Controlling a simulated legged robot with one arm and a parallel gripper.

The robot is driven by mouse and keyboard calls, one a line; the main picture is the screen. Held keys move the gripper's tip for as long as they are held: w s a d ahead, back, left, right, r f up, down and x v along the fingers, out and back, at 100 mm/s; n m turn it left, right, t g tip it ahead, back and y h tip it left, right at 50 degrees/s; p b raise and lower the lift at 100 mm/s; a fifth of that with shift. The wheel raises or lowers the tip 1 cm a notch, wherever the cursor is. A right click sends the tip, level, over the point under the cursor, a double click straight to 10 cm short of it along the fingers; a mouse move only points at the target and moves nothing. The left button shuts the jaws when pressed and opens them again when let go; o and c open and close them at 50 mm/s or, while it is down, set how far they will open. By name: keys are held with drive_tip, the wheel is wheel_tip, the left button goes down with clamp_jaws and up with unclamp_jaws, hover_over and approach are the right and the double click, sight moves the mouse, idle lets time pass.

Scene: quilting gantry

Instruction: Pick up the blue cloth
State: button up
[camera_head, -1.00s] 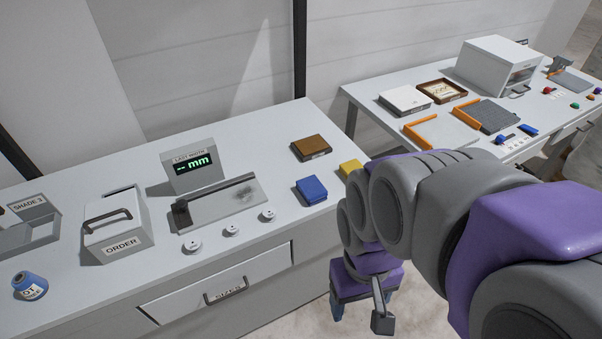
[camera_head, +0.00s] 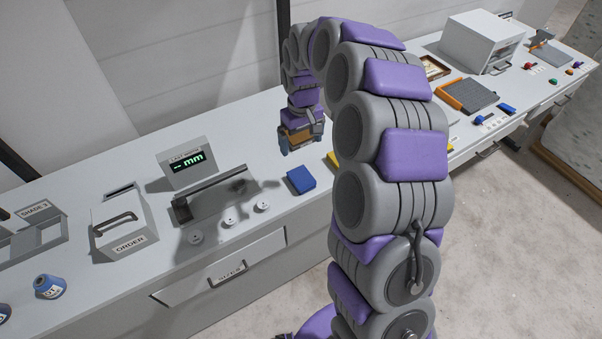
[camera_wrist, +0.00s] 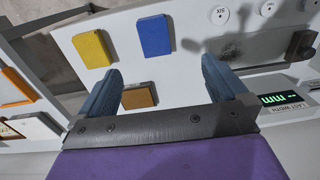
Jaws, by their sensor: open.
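The blue cloth (camera_head: 301,180) is a small folded square lying flat on the near white bench. It also shows in the wrist view (camera_wrist: 155,36), above and ahead of the fingers. My gripper (camera_head: 298,147) is at the back of the bench over the brown block, beyond the cloth. In the wrist view my gripper (camera_wrist: 165,85) has its two blue fingers wide apart with nothing held between them. The cloth is apart from the fingers.
A brown block (camera_wrist: 139,95) lies below the fingers. A yellow cloth (camera_wrist: 91,48) lies beside the blue one. The display box (camera_head: 187,162), a dark-armed metal plate (camera_head: 215,200) and the ORDER box (camera_head: 122,222) stand left. A second table (camera_head: 470,125) is at right.

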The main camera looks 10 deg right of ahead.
drive_tip(key=w, duration=0.2)
hover_over(301, 176)
drive_tip(key=f, duration=1.3)
drive_tip(key=shift+w+d+f+b, duration=0.2)
drive_tip(key=shift+f+b, duration=0.05)
drive_tip(key=shift+b, duration=0.15)
drive_tip(key=shift+s+a+f+b, duration=0.1)
drive_tip(key=shift+f+b, duration=0.15)
drive_tip(key=shift+f, duration=1.05)
drive_tip(key=shift+s+a+f+b, duration=0.1)
drive_tip(key=shift+f+b, duration=0.1)
drive_tip(key=shift+f, duration=1.1)
drive_tip(key=shift+c, duration=0.5)
drive_tip(key=c, duration=1)
drive_tip(key=shift+o, duration=0.2)
drive_tip(key=shift+r, duration=0.1)
